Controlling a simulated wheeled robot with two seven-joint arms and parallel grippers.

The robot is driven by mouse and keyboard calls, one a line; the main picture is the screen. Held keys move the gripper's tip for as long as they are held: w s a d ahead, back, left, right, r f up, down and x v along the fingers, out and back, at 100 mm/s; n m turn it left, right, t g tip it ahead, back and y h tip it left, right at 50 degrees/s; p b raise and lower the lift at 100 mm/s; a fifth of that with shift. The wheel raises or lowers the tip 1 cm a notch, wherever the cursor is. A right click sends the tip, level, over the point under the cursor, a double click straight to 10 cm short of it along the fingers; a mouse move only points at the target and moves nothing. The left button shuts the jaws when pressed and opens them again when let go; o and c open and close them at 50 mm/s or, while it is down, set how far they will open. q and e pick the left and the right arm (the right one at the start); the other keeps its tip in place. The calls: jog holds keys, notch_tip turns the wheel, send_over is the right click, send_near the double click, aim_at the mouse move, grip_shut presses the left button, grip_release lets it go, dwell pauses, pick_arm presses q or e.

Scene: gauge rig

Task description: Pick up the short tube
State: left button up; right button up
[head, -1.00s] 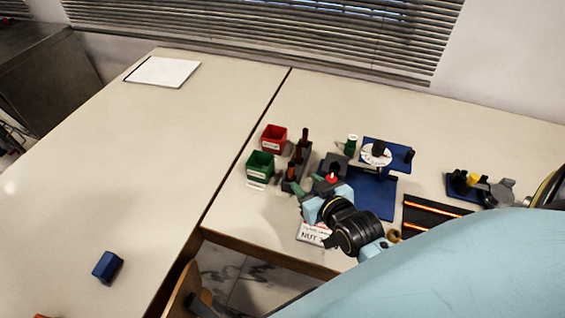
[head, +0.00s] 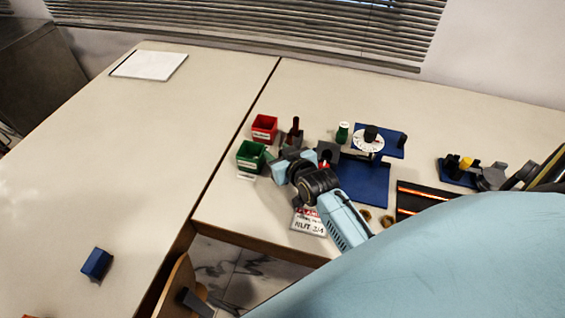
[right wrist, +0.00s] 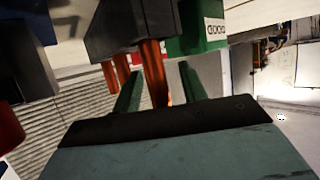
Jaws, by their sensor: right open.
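Several copper-brown tubes stand in a dark grey rack. In the head view the far tube (head: 295,126) shows above the rack (head: 286,138), while my right arm hides the nearer ones. My right gripper (head: 279,157) is at the near end of the rack. In the right wrist view its two green fingers (right wrist: 160,88) are apart, with the nearest tube (right wrist: 153,70) between them and other tubes (right wrist: 115,72) behind to the left. I cannot tell whether the fingers touch that tube, or surely which tube is the short one. My left gripper is out of view.
A green bin (head: 250,155) and a red bin (head: 264,128) stand just left of the rack. A blue stand with a white dial (head: 368,141) and a green-and-white bottle (head: 342,132) are to the right. The left table is mostly clear.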

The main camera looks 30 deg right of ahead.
jog(key=shift+c, duration=0.4)
grip_shut()
jog(key=shift+r, duration=0.15)
